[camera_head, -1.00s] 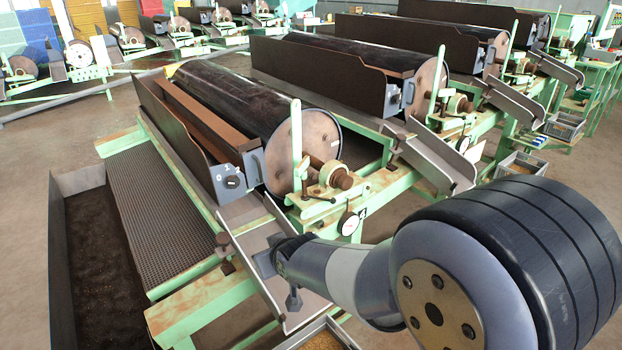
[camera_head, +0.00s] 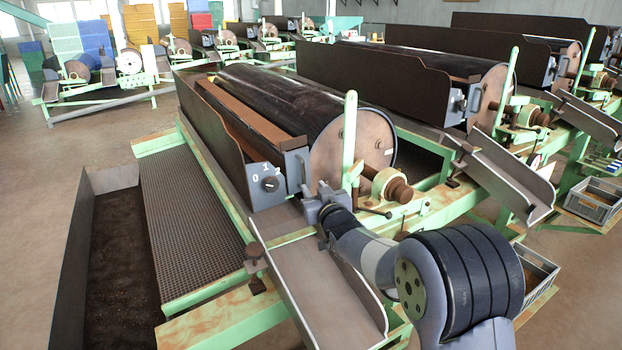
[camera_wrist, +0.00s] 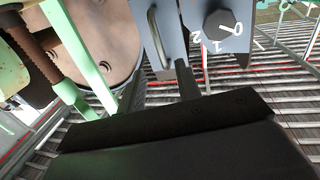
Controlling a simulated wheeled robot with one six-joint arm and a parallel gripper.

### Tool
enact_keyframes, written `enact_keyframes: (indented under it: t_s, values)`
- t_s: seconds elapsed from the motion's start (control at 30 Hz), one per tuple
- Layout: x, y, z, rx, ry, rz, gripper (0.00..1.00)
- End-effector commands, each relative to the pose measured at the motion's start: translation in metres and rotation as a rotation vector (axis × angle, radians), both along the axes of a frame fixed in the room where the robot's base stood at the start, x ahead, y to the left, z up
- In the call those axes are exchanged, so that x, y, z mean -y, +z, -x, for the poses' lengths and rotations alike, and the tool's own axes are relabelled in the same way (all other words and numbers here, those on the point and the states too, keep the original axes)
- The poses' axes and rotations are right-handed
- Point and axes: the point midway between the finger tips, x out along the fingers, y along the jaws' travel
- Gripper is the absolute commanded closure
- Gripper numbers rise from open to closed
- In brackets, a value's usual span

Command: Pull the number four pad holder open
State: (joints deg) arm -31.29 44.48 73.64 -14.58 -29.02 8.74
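The nearest drum sorter's pad holder is the long brown bar (camera_head: 240,115) beside the black drum, with a grey end bracket (camera_head: 297,168). The bracket's upright handle also shows in the wrist view (camera_wrist: 156,38). My gripper (camera_head: 318,200) is just below and to the right of this bracket in the head view. In the wrist view, my gripper's dark body fills the bottom and a narrow grey finger (camera_wrist: 186,80) points up toward the bracket's lower edge. No grip on the handle shows. My arm hides the machine's number plate.
A dial (camera_head: 270,184) marked 0, 1, 2 is left of the bracket, close to my gripper in the wrist view. The drum's end disc (camera_head: 352,145) and a green upright lever (camera_head: 350,130) are right. A sloping metal chute (camera_head: 325,290) lies below my arm.

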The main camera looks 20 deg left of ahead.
Motion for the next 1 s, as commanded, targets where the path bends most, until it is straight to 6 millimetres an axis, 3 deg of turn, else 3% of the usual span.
enact_keyframes:
  t_s: [0.5, 1.0]
  values:
    - [-0.04, -0.001, -0.052, -0.002, -0.001, 0.001, 0.68]
    - [-0.048, -0.001, -0.061, -0.001, -0.002, 0.001, 0.68]
